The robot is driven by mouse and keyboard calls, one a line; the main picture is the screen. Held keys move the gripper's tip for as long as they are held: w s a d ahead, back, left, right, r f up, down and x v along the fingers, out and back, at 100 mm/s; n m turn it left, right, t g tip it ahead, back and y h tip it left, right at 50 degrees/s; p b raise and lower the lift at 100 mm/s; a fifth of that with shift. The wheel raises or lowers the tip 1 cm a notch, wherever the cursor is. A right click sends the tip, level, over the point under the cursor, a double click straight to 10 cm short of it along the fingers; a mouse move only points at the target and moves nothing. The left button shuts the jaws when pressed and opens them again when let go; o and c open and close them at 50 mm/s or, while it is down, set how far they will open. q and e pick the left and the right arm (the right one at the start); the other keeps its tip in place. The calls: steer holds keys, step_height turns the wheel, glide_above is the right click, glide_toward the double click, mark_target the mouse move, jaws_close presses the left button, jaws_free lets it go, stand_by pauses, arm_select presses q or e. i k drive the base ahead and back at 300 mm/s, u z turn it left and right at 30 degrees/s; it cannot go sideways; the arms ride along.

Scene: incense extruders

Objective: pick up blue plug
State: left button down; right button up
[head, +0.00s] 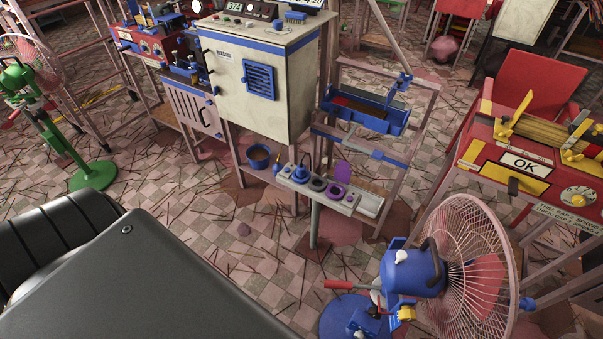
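A grey socket panel (343,204) stands on a post in the middle of the head view, in front of the cream machine. A blue plug (300,174) sits upright at its left part, with a thin piece rising from its top. A smaller blue piece (277,167) is at the panel's left end; I cannot tell what it is. A purple plug (336,190) sits farther right on the panel, beside dark round sockets. Neither of my grippers is in view.
A cream machine (262,85) with blue trim stands behind the panel. A blue fan (410,270) stands at the front right and a green fan (92,174) at the left. Thin sticks litter the checkered floor (235,240).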

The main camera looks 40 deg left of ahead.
mark_target(300, 173)
steer(key=z, duration=2.3)
steer(key=k, duration=1.3)
steer(key=u, duration=1.95)
